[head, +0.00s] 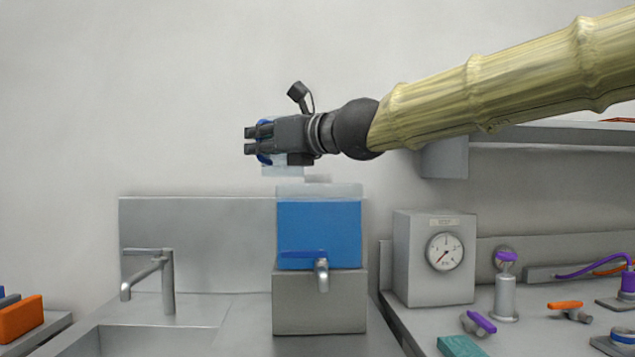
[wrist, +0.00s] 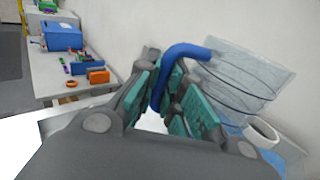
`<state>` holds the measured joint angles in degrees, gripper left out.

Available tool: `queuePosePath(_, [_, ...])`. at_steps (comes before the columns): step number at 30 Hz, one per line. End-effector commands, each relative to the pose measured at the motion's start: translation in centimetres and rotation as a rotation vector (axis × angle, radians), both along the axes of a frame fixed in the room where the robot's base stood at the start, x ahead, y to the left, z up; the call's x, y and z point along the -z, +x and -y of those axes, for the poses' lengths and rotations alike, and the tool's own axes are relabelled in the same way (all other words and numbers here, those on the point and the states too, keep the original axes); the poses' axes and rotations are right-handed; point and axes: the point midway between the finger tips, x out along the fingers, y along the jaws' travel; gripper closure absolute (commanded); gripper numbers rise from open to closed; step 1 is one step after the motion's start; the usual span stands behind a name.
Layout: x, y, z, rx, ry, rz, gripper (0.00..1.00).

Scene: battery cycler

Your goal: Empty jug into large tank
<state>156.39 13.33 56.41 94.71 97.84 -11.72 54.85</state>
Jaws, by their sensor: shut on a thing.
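My gripper (head: 252,140) is shut on the blue handle (wrist: 185,55) of a clear jug (wrist: 240,75). In the head view, only pale parts of the jug (head: 285,168) show below and behind the gripper. Most of it is hidden, so I cannot tell its tilt there. I see no coloured liquid in it. The large tank (head: 319,233) is clear-walled and filled with blue nearly to its rim. It stands on a grey block, with a tap at its front. The jug is above the tank's left side, apart from the tank body. A pale ring (wrist: 262,130) shows beside the jug in the wrist view.
A sink with a faucet (head: 166,280) is to the tank's left. A gauge box (head: 434,257) and several small valves stand on the right bench. A grey wall shelf (head: 445,158) is below my arm. The wrist view shows another bench with a blue box (wrist: 62,36).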

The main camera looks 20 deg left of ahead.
Motion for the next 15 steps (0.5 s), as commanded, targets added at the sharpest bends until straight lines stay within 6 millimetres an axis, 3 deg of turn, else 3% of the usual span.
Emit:
queuePosePath(5, [-0.7,0.0,0.0,0.0,-0.001,0.009,1.0])
queuePosePath(15, [-4.6,0.0,0.1,0.001,-0.001,0.009,1.0])
